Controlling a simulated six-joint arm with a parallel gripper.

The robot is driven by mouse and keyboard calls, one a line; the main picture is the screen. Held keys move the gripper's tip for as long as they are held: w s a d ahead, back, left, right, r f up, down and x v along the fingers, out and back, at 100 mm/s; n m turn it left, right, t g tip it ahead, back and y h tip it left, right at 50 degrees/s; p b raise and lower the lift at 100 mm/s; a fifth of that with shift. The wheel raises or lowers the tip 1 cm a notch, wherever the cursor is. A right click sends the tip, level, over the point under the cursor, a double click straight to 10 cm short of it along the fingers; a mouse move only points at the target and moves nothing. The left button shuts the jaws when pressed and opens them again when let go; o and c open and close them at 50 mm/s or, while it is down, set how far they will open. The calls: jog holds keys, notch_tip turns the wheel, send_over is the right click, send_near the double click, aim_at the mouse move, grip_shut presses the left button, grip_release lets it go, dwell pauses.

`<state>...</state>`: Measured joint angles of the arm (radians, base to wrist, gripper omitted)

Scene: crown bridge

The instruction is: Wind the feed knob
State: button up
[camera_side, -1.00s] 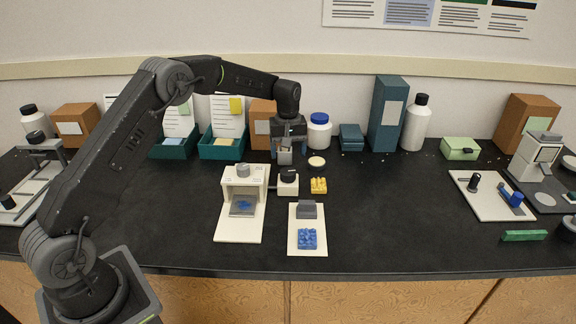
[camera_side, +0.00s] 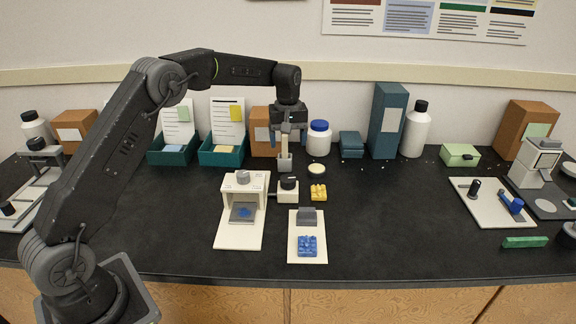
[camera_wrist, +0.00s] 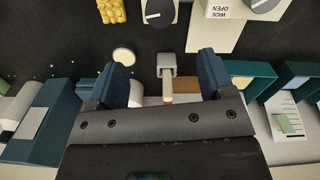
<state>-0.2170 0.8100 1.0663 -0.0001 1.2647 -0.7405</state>
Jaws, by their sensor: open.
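The feed knob is probably the black round knob (camera_side: 289,182) on a small white block, joined by a short bar to the right side of a white press-like device (camera_side: 243,185). In the wrist view a black knob (camera_wrist: 160,10) with a white pointer line shows at the top edge, partly cut off. My gripper (camera_side: 288,142) is above the bench, behind the knob in the side view. Its blue fingers (camera_wrist: 167,80) are spread wide in the wrist view. A beige stick (camera_wrist: 167,86) standing in a grey block (camera_wrist: 167,64) shows between them, not gripped.
A grey knob (camera_side: 243,177) tops the white device; a "WIDE OPEN" label (camera_wrist: 230,12) shows beside it. Yellow brick (camera_side: 318,192), small round dish (camera_side: 316,169) and a white plate with a blue brick (camera_side: 307,245) are nearby. Teal bins (camera_side: 222,152), boxes and bottles line the back.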

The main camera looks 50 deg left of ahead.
aim_at(289, 178)
notch_tip(289, 178, down, 14)
jog(key=m, duration=1.5)
jog(key=shift+w, duration=0.1)
jog(key=c, duration=0.9)
